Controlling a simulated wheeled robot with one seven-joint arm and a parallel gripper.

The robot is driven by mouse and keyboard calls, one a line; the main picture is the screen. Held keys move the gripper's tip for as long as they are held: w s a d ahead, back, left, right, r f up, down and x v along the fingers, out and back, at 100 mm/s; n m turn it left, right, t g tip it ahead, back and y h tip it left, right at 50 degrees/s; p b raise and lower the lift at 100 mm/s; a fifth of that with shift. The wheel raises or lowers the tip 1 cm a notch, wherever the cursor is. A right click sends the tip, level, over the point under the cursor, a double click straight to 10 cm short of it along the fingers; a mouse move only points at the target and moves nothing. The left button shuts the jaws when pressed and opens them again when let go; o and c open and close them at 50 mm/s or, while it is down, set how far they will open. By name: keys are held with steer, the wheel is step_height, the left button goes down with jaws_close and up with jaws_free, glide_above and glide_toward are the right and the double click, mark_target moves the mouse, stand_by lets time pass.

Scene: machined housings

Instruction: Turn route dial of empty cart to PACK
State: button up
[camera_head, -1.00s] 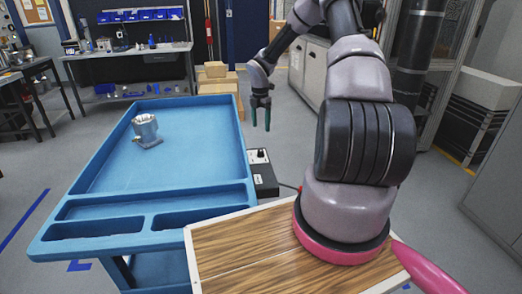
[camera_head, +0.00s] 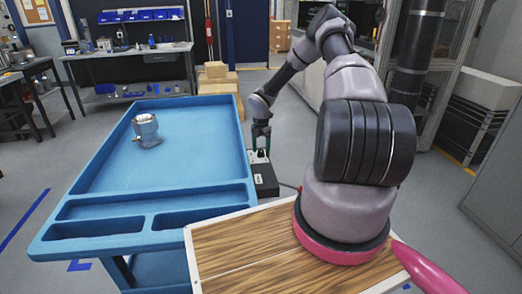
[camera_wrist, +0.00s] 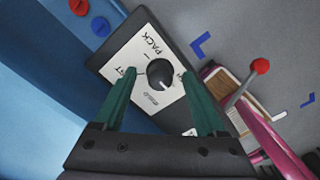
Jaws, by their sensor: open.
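The blue cart (camera_head: 100,205) carries a silver machined housing (camera_head: 146,130) on its top tray, so it is not empty. A dark control box (camera_head: 264,178) sits at the cart's right side. In the wrist view its white plate (camera_wrist: 138,62) shows the word PACK, and other lettering is partly covered by a finger. My gripper (camera_head: 261,150) is open over the box, pointing down. In the wrist view its green fingers are on either side of the knob, with visible gaps.
A red button (camera_wrist: 79,6) and a blue button (camera_wrist: 100,26) lie beside the box in the wrist view. A wood-topped surface (camera_head: 235,265) is under my arm's base.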

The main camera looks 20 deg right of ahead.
jaws_close()
